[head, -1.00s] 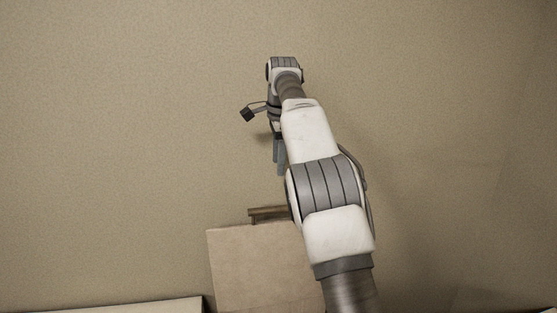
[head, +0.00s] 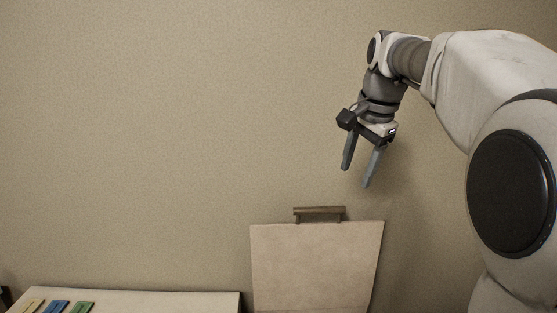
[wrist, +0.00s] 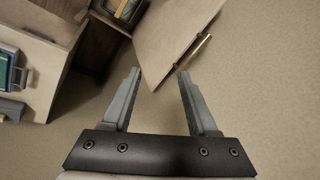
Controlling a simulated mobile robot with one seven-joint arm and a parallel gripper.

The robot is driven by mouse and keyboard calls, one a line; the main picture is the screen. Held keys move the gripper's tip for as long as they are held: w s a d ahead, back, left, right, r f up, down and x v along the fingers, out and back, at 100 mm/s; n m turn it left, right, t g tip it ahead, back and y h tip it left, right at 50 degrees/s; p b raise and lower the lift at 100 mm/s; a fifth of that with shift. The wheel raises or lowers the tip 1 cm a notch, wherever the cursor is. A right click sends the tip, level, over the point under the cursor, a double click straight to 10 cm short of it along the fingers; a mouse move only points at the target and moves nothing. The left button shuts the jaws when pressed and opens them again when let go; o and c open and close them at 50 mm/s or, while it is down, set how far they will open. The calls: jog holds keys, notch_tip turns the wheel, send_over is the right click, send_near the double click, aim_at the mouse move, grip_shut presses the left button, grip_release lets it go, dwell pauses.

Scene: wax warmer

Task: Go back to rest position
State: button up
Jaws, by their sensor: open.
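My gripper (head: 357,178) is open and empty in the head view. It hangs in the air against the wall, above and to the right of a light beige panel with a handle. In the wrist view my gripper (wrist: 156,75) also shows, its two fingers spread with nothing between them. My arm reaches in from the right edge of the head view. The fingers touch nothing.
The beige panel (head: 315,265) stands at the bottom centre with a brown handle (head: 319,211) on its top edge. A pale surface (head: 180,302) at lower left bears several small coloured items. An open compartment (wrist: 122,12) with dark contents shows in the wrist view. The wall area at left is clear.

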jog(key=s+f+n+b, duration=0.1)
jog(key=s+f+n, duration=0.2)
jog(key=s+f, duration=0.3)
jog(key=s+a+f+n+t+b, duration=0.1)
jog(key=s+f+n, duration=0.3)
jog(key=s, duration=0.7)
jog(key=s+f+n+b, duration=0.2)
jog(key=s+f+n, duration=0.2)
jog(key=s+f, duration=0.4)
jog(key=shift+s+a+t+h, duration=0.35)
jog(key=shift+s+t+h, duration=0.05)
jog(key=shift+s, duration=0.45)
